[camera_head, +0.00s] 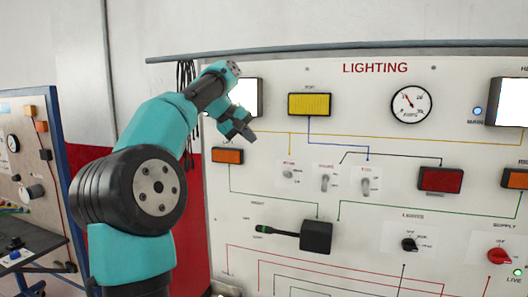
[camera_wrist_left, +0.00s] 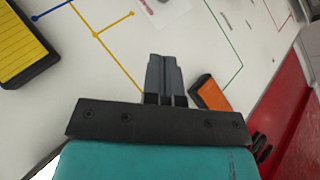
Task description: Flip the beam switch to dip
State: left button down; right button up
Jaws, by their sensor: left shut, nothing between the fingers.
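A white panel headed LIGHTING (camera_head: 375,68) carries three small toggle switches: a left one (camera_head: 289,174), a middle one (camera_head: 325,182) and a right one (camera_head: 367,186). Their labels are too small to read surely, so I cannot tell which is the beam switch or how it is set. My left gripper (camera_head: 247,134) is in front of the panel's upper left, above and left of the toggles and apart from them. In the left wrist view its fingers (camera_wrist_left: 164,75) are together and empty. My right gripper is not in view.
An orange lamp (camera_head: 228,156) is just below my left gripper; it also shows in the wrist view (camera_wrist_left: 212,95). A yellow lamp (camera_head: 309,104) is to its right. A black stalk box (camera_head: 316,236) juts out lower down. Black cables (camera_head: 187,75) hang at the panel's left edge.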

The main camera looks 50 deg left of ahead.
aim_at(287, 174)
pick_arm(q)
jog(key=x, duration=0.9)
jog(key=shift+w+d+f, duration=0.3)
jog(key=shift+d+f, duration=0.45)
jog(key=shift+w+d+f, duration=0.3)
jog(key=shift+d+f, duration=0.4)
jog(key=shift+f, duration=0.05)
